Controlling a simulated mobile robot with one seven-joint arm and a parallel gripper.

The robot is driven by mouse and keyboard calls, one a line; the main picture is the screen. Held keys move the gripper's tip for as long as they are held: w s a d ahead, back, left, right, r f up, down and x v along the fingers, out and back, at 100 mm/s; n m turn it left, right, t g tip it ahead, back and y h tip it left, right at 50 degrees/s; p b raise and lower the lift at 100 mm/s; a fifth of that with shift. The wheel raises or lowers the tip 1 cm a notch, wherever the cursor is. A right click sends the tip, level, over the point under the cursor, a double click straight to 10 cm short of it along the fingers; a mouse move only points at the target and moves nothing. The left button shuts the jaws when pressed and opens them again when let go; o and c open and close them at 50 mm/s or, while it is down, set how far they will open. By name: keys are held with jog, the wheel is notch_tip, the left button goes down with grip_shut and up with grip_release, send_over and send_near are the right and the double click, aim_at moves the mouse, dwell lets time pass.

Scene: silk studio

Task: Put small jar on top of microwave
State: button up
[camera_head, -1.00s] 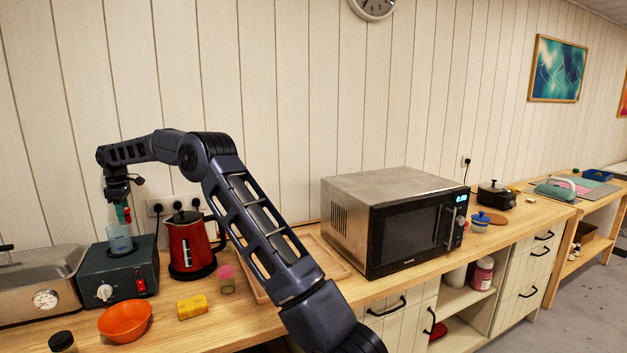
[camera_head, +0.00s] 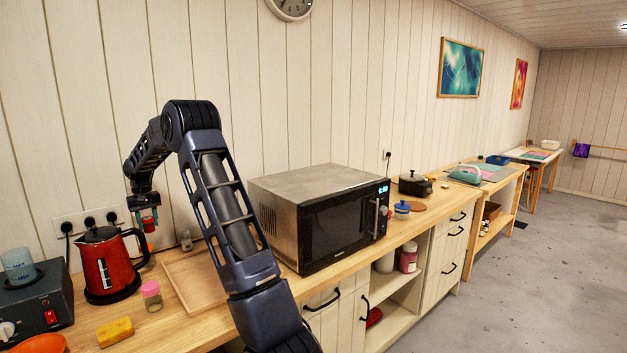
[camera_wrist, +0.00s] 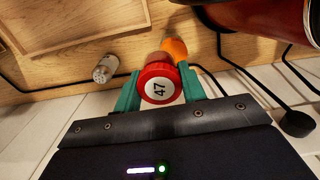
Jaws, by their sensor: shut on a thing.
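My gripper (camera_head: 148,221) is raised near the wall, behind and right of the red kettle, left of the microwave (camera_head: 310,182). In the wrist view its green fingers (camera_wrist: 160,90) are shut on a small jar (camera_wrist: 158,84) with a red lid and a white label reading 47. The lid faces the wrist camera and hides most of the jar's body. In the head view the jar (camera_head: 148,224) is a small reddish patch between the fingers. The microwave's flat grey top looks clear; part of its left side is behind my arm.
The red kettle (camera_head: 107,264) stands close by. A wooden tray (camera_head: 196,283) lies between it and the microwave. A small grey-capped shaker (camera_wrist: 105,68) and an orange object (camera_wrist: 175,48) are below the gripper. A pink-lidded jar (camera_head: 151,296) and yellow sponge (camera_head: 115,332) sit in front.

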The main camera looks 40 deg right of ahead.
jog(key=s+d+f+m, duration=0.1)
jog(key=s+d+f, duration=0.1)
jog(key=d+f, duration=0.1)
jog(key=s+d+f+m, duration=0.1)
jog(key=s+d+f, duration=0.1)
jog(key=d+f, duration=0.1)
jog(key=s+d+f+m, duration=0.1)
jog(key=s+d+f, duration=0.2)
jog(key=f, duration=0.2)
jog(key=shift+f+m, duration=0.25)
jog(key=shift+m, duration=0.15)
jog(key=w+d+r+n, duration=0.1)
jog(key=w+d+r, duration=0.1)
jog(key=d+r, duration=0.7)
jog(key=w+d+r, duration=0.3)
jog(key=d+r, duration=0.3)
jog(key=d, duration=0.7)
jog(key=w+d+r+n, duration=0.1)
jog(key=w+d+r, duration=0.1)
jog(key=d+r, duration=0.7)
jog(key=s+d+r+n, duration=0.2)
jog(key=s+d+r, duration=0.85)
jog(key=d, duration=0.35)
jog(key=s+d+r+n, duration=0.2)
jog(key=s+d+r, duration=0.7)
jog(key=d+r, duration=0.4)
jog(key=f, duration=1.4)
jog(key=d+f, duration=0.1)
jog(key=f, duration=0.6)
jog(key=shift+s+d+f, duration=0.1)
